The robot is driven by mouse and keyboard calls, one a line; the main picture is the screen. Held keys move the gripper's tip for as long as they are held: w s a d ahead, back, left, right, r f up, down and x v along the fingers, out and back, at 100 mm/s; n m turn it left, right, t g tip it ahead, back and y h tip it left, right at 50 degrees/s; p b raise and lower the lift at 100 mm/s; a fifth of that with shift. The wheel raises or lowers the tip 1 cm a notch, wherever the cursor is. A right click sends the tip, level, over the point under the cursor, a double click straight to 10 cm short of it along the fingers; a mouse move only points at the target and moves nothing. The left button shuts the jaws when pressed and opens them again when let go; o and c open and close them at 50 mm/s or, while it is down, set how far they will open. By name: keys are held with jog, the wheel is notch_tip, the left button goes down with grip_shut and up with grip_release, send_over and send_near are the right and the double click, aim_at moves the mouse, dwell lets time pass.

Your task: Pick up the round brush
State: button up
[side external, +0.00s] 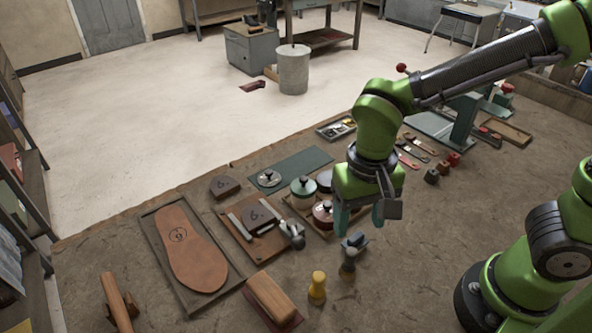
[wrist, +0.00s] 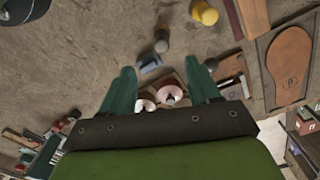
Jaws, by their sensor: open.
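A small upright piece with a pale knob and a dark round lower part (side external: 347,268) looks like the round brush, though I cannot be certain. It stands on the brown worktop and shows in the wrist view (wrist: 161,43) beyond my fingertips. A yellow knobbed piece (side external: 317,287) stands to its left; it is at the top of the wrist view (wrist: 205,13). A blue-grey block (side external: 355,242) lies just behind the likely brush. My gripper (side external: 360,220) is open and empty above the worktop, apart from the brush; both teal fingers show in the wrist view (wrist: 160,80).
Lidded pots (side external: 303,187) stand in a tray behind and left of my gripper. A wooden sole (side external: 188,249) lies in a frame at left. A wooden block (side external: 270,295) lies near the front. Bare worktop lies right of the likely brush.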

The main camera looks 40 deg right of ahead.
aim_at(352, 251)
notch_tip(352, 251, down, 12)
jog(key=shift+a, duration=0.15)
grip_shut()
dwell(0.6)
